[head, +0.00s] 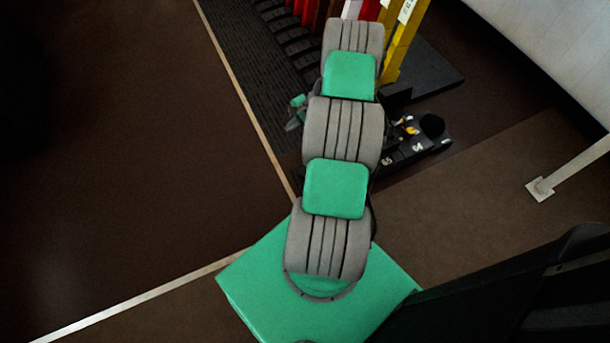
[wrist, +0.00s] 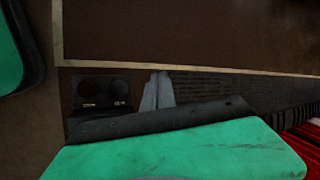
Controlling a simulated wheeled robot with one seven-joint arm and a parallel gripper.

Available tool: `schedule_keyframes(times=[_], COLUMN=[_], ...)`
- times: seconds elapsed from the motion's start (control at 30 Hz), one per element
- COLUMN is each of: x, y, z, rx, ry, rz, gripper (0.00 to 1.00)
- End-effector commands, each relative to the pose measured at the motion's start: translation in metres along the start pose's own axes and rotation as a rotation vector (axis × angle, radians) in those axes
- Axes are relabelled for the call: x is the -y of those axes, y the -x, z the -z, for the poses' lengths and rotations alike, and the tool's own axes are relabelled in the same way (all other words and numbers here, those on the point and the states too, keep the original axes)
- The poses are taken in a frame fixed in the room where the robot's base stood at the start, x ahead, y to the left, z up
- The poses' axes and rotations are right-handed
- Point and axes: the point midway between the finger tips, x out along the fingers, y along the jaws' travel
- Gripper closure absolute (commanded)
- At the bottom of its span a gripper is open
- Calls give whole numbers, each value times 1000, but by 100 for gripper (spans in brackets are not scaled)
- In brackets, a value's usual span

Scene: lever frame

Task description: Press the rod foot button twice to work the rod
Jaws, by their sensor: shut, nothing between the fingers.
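A dark foot-button box (wrist: 98,108) shows in the wrist view, left of my fingers. It has two round black buttons, a left one (wrist: 88,88) and a right one (wrist: 120,86), each with a small label below that I cannot read. I cannot tell which is the rod button. In the head view a black box (head: 440,144) with a round black button (head: 432,124) and white marks shows right of my arm, partly hidden by it. My gripper (wrist: 160,76) is shut and empty, apart from the buttons, to their right in the wrist view.
Red levers (head: 370,10) and yellow levers (head: 403,45) of the lever frame stand at the top of the head view, beside a dark ribbed platform (head: 245,50). A pale floor strip (head: 245,105) runs past it. A post foot (head: 540,189) stands at right. The left floor is clear.

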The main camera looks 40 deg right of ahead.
Motion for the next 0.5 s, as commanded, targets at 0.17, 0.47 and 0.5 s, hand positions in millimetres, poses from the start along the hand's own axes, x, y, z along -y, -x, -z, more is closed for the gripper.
schedule_keyframes(times=[0.17,0.47,0.5], x=[-64,-114,-114], y=[-66,-110,-111], z=[38,60,60], rx=[14,25,25], ry=[-201,-385,-390], rz=[66,137,140], gripper=[100,100,100])
